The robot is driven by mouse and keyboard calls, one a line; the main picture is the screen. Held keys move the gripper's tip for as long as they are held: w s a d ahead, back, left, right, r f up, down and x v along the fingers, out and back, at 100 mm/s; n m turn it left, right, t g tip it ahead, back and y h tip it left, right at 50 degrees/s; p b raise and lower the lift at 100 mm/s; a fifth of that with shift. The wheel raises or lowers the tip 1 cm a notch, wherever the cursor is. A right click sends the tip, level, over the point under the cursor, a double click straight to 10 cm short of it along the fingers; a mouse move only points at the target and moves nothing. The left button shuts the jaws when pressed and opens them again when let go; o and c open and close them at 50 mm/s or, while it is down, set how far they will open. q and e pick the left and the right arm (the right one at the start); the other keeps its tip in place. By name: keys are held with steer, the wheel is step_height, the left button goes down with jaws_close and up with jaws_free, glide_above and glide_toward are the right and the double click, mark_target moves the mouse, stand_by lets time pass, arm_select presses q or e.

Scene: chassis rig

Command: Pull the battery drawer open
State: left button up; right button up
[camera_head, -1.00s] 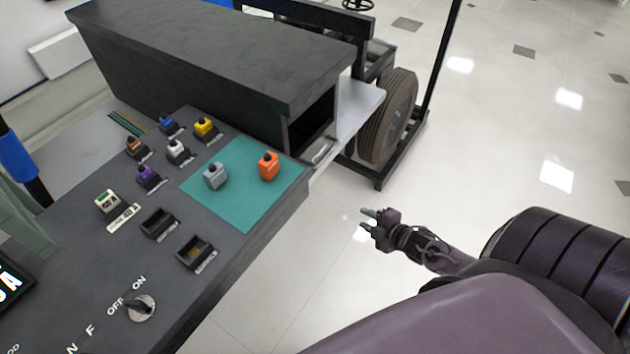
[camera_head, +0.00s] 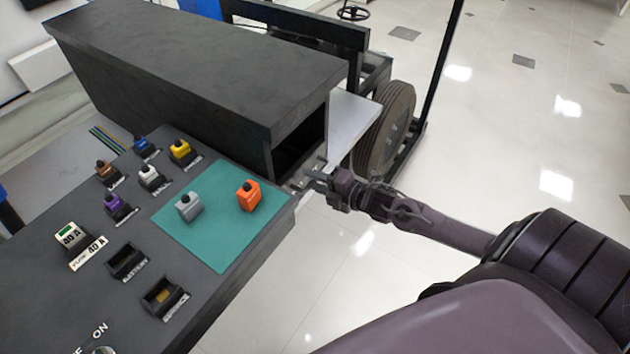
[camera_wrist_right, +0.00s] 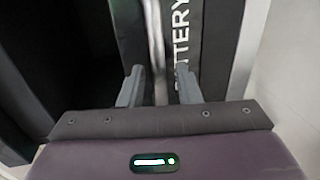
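The battery drawer's dark front, lettered "…TTERY" (camera_wrist_right: 184,45), fills the middle of the right wrist view. A pale upright bar, which looks like its handle (camera_wrist_right: 157,45), runs up beside the lettering. My right gripper (camera_wrist_right: 158,80) is open, with one finger on each side of the bar and gaps showing. In the head view my right gripper (camera_head: 316,180) is at the open end of the dark box (camera_head: 190,60), by the console's corner. It hides most of the drawer front there. My left gripper is not in view.
The console (camera_head: 70,200) bears a teal mat (camera_head: 215,240) with a grey block (camera_head: 188,206) and an orange block (camera_head: 248,196), beside several coloured ones. A pale metal plate (camera_head: 350,120) and a wheel (camera_head: 390,125) stand behind my gripper. The floor at right is clear.

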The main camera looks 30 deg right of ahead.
steer(key=shift+w+a, duration=0.1)
steer(key=shift+w, duration=0.05)
steer(key=shift+c, duration=0.2)
jaws_close()
